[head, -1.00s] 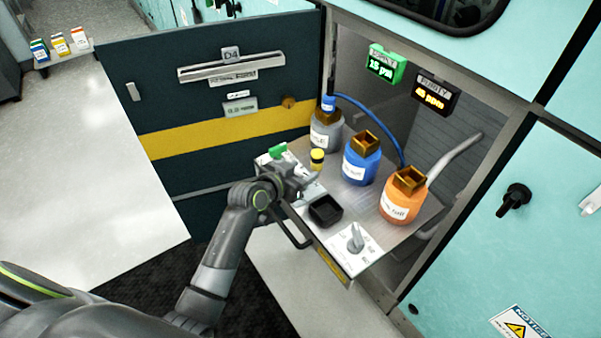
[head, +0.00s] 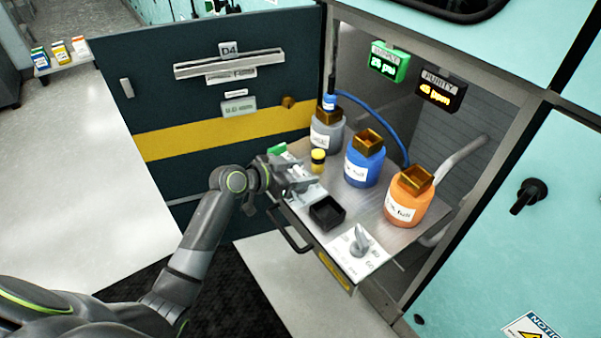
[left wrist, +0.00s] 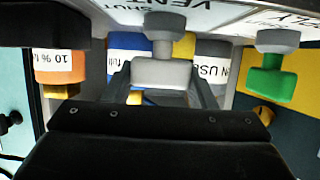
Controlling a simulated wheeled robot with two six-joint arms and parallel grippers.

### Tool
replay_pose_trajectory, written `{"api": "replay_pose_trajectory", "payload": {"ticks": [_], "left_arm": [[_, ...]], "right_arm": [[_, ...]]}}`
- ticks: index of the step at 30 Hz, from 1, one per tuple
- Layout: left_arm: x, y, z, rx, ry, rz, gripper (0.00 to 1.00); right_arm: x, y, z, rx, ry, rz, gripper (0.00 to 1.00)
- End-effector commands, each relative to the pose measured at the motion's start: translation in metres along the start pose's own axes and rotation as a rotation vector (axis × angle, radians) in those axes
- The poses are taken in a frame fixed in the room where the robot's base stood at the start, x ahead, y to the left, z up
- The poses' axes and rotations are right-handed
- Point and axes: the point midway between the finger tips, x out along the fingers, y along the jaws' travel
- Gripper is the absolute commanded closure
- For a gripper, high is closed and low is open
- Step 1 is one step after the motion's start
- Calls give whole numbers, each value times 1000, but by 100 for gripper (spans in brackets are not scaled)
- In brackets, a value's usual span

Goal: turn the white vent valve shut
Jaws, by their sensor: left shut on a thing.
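The white vent valve (left wrist: 161,72) shows in the left wrist view, on a pale panel lettered "VENT" and "SHUT". Its pale handle lies between the two fingers of my left gripper (head: 308,186), which is shut on it. In the head view my gripper covers the valve, so its angle there is hidden. A green valve (head: 278,151) stands beside it on the same panel; it also shows in the left wrist view (left wrist: 272,72). My right gripper is not in view.
On the pulled-out shelf stand a grey bottle (head: 326,136), a blue bottle (head: 362,170), an orange bottle (head: 408,206), a small yellow-capped vial (head: 318,160), a black tray (head: 327,213) and a grey selector knob (head: 361,241). The open dark door (head: 215,120) is behind my arm.

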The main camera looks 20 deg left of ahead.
Motion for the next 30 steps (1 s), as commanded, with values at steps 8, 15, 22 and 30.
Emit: {"api": "replay_pose_trajectory", "payload": {"ticks": [8,15,22,30], "left_arm": [[0,0,0,1,-1,0,32],[0,0,0,0,0,-1,27],[-11,-1,0,1,-1,-3,27],[-66,-1,1,6,-5,-3,27]], "right_arm": [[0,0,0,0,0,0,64],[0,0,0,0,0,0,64],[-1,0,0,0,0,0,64],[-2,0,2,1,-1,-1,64]]}}
